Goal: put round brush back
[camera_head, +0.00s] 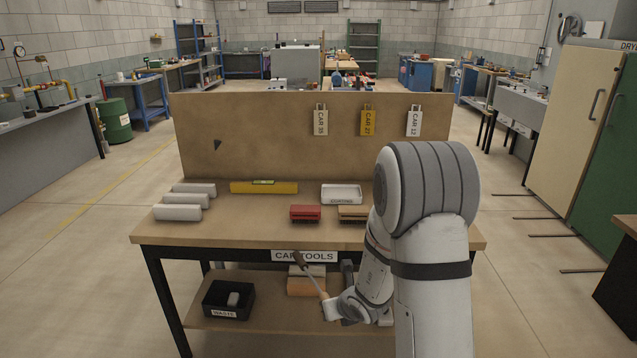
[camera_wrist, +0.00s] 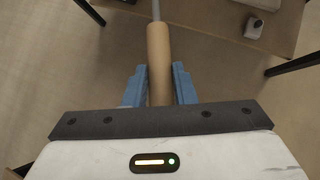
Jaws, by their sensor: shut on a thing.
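A round brush runs up and to the left from my gripper in the head view, with a thin grey shaft (camera_head: 314,281) and a darker brown far end. In the wrist view, its tan wooden handle (camera_wrist: 159,60) lies between the two blue fingers of my gripper (camera_wrist: 158,82). The grey shaft continues past the top edge, so the brush end is hidden there. My gripper (camera_head: 328,308) is low in front of the bench, near the lower shelf, and shut on the handle. I cannot tell whether the brush touches the bench.
The bench top (camera_head: 240,228) bears white rolls (camera_head: 178,212), a yellow level (camera_head: 264,187), a red block brush (camera_head: 305,212), a tan one (camera_head: 352,212) and a white tray (camera_head: 341,194). Tags hang on the backboard (camera_head: 270,130). A black bin (camera_head: 229,300) stands on the lower shelf.

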